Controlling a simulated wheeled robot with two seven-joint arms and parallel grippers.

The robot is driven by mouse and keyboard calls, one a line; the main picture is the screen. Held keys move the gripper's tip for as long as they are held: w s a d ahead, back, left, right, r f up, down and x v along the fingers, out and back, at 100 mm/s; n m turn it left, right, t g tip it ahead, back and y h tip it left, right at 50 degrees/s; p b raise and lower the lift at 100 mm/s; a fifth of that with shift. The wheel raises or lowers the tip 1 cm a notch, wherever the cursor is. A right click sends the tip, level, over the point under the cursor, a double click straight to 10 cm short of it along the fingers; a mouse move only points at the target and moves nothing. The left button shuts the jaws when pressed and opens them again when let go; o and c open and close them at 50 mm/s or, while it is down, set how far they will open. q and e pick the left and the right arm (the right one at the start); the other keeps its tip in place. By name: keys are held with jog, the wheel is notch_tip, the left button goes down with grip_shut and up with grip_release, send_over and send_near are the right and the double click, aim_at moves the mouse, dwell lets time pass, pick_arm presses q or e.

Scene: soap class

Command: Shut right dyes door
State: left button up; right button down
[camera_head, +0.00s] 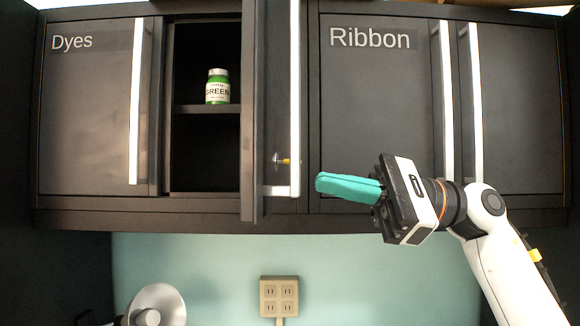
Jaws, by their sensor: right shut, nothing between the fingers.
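The right dyes door (254,110) stands open, swung out toward me, with a long white handle (295,100) along its edge. The left dyes door (85,115), labelled "Dyes", is closed. Between them the dark cabinet inside shows a shelf (205,108) with a green bottle (217,87) on it. My right gripper (320,183) is shut and empty, its teal fingers pointing left. In the picture its fingertips are just right of the open door's lower handle end; I cannot tell whether they touch. My left gripper is not in view.
The closed ribbon doors (375,110) with white handles are to the right, behind my right arm. Below the cabinet are a teal wall (380,280), a power outlet (279,297) and a round grey-white object (157,303) at lower left.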

jog(key=s+d+r+n+t+h, duration=0.2)
jog(key=s+r+n+h, duration=0.2)
jog(key=n+t+h, duration=0.2)
jog(key=t+h, duration=0.1)
jog(key=h, duration=0.1)
send_near(260, 191)
jog(key=p+x, duration=0.4)
jog(key=x, duration=0.1)
jog(key=shift+a+f, duration=0.15)
jog(key=shift+a, duration=0.1)
jog(key=shift+a+f, duration=0.1)
jog(key=shift+a, duration=0.3)
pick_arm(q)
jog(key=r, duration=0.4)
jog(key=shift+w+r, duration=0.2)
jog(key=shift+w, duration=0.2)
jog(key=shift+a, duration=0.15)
